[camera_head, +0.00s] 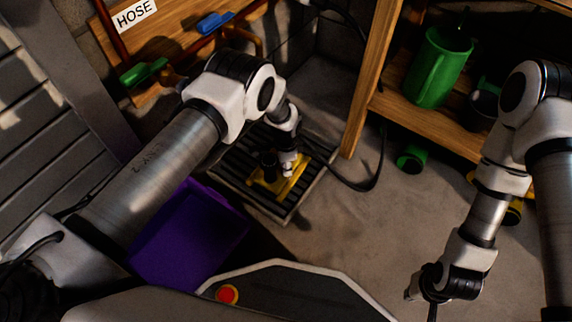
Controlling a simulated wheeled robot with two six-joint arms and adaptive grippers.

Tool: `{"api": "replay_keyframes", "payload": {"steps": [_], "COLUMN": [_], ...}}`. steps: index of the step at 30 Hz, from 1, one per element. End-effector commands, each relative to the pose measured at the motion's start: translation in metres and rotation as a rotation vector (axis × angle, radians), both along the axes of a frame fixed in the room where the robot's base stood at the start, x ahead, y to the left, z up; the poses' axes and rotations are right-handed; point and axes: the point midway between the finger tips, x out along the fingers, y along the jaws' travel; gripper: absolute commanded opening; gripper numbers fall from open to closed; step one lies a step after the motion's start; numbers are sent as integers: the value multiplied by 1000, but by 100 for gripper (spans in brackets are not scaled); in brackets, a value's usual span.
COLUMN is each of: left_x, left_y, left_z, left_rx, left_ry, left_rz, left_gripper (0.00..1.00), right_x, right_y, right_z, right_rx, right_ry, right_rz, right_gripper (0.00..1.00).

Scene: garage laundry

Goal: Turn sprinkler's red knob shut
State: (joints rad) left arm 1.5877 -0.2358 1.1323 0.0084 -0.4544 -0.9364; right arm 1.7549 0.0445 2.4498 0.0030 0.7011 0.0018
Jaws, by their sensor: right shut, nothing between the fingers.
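I cannot make out a red knob in the head view. A wooden board (172,38) at the upper left carries pipes, a green handle (144,72), a blue handle (215,22) and a label reading "HOSE" (135,14). My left arm crosses in front of the board's lower part and hides some of it. My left gripper (285,170) points down over a yellow object (284,186) on a dark floor grate. Its fingers are too small and dark to read, and I cannot tell whether they touch the yellow object. My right gripper (432,306) is shut and empty at the lower right, partly cut off.
The slatted grate (238,180) lies in a floor corner, with a purple bin (190,240) beside it. A black hose (360,186) runs along the floor. A wooden shelf (395,105) at the right holds a green watering can (438,65). The middle floor is clear.

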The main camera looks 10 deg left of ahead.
Motion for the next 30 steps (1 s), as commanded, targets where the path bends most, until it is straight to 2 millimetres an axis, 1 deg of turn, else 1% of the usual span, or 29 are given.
{"api": "replay_keyframes", "payload": {"steps": [5, 11, 30], "left_x": [0, 0, -1], "left_y": [0, 0, 0], "left_z": [0, 0, -1], "left_rx": [0, 0, 0], "left_ry": [1, 1, 1], "left_rz": [18, 92, 559], "left_gripper": [0, 0, 0], "right_x": [0, 0, 0], "right_y": [0, 0, 0], "right_z": [0, -1, -4], "right_rx": [0, 0, 0], "right_ry": [0, 1, 0], "right_rz": [0, 0, -1], "right_gripper": [0, 0, 0]}}
